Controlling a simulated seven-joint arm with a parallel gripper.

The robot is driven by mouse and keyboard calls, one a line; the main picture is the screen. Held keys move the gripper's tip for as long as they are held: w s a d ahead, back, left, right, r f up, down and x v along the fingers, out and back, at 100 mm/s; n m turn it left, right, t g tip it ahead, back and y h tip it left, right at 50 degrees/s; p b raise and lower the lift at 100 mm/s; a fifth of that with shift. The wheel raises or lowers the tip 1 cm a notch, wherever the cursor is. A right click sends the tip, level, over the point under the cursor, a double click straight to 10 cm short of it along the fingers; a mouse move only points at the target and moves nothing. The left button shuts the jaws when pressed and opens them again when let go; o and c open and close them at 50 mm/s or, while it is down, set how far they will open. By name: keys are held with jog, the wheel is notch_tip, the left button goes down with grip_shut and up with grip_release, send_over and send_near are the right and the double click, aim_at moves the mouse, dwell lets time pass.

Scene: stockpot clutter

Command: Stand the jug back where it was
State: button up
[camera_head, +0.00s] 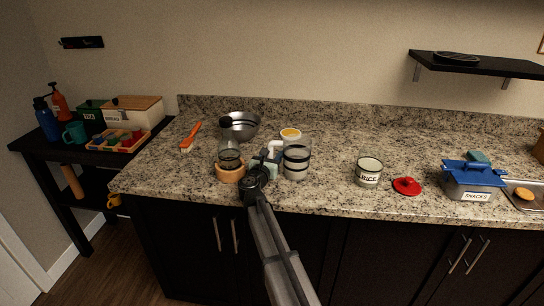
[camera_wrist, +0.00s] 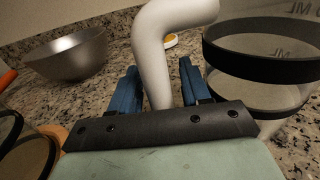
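The jug (camera_head: 297,161) is clear with dark bands and a pale handle. It is upright near the counter's front edge, left of the rice tin. In the wrist view its banded body (camera_wrist: 258,70) fills the right side, and its white handle (camera_wrist: 157,55) rises between my blue fingers. My gripper (camera_head: 268,162) is at the jug's left side.
A banded glass vessel with an orange-tan base (camera_head: 230,171) stands close to my gripper's left. Behind are a metal bowl (camera_head: 241,127) and a small yellow-topped tub (camera_head: 290,135). The rice tin (camera_head: 368,173) and red lid (camera_head: 407,187) are right. Counter between jug and tin is clear.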

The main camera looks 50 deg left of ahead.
jog(key=shift+o, duration=0.4)
jog(key=shift+r, duration=0.2)
jog(key=v, duration=1.2)
